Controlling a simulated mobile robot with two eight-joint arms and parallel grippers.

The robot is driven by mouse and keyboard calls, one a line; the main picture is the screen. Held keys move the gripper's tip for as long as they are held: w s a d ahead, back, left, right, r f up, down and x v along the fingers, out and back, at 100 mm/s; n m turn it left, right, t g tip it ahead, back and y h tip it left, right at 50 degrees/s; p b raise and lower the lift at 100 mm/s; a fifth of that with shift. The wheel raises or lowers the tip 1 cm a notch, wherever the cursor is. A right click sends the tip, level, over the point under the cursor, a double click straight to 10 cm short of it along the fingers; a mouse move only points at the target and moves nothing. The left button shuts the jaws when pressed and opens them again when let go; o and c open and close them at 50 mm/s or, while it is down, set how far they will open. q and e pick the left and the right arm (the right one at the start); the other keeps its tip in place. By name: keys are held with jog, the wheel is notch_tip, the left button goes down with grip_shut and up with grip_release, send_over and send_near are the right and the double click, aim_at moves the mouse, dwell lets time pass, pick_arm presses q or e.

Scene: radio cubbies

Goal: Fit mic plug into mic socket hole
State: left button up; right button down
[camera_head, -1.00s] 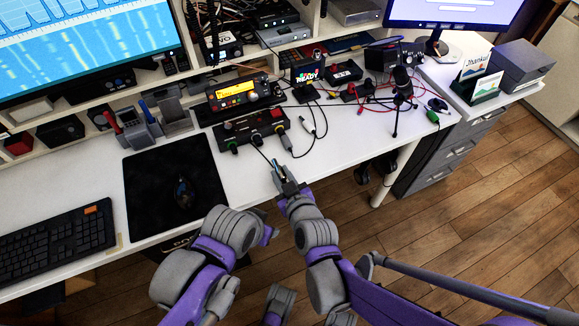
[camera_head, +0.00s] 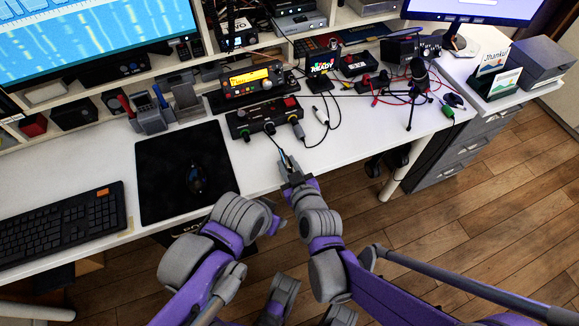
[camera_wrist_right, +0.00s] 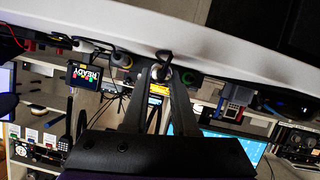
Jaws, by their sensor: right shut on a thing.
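My right gripper (camera_head: 292,172) is shut on the mic plug (camera_head: 286,160), a small dark piece at the end of a thin dark cable. It is over the desk's front edge, apart from the socket box. In the right wrist view the fingers (camera_wrist_right: 161,76) close around the small plug (camera_wrist_right: 162,70). I cannot tell which opening is the mic socket hole. My left gripper (camera_head: 274,222) hangs low before the desk; its jaws are unclear.
A radio with a yellow display (camera_head: 253,80) stands behind the box. A small READY screen (camera_head: 321,65) and a mic on a tripod (camera_head: 419,72) stand to the right, among loose cables. A black mouse mat (camera_head: 160,165) lies left. The white desk between box and front edge is mostly clear.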

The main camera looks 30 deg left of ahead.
aim_at(281, 152)
jog(key=shift+w+a, duration=1.6)
jog(key=shift+a, duration=0.3)
dwell(0.8)
jog(key=shift+w+a, duration=1.3)
jog(key=shift+a, duration=0.15)
dwell(0.4)
jog(key=c, duration=0.6)
grip_release()
jog(key=v, duration=1)
jog(key=shift+s+d+r+p, duration=0.15)
jog(key=shift+s+d+p, duration=0.1)
jog(key=shift+s+p, duration=0.1)
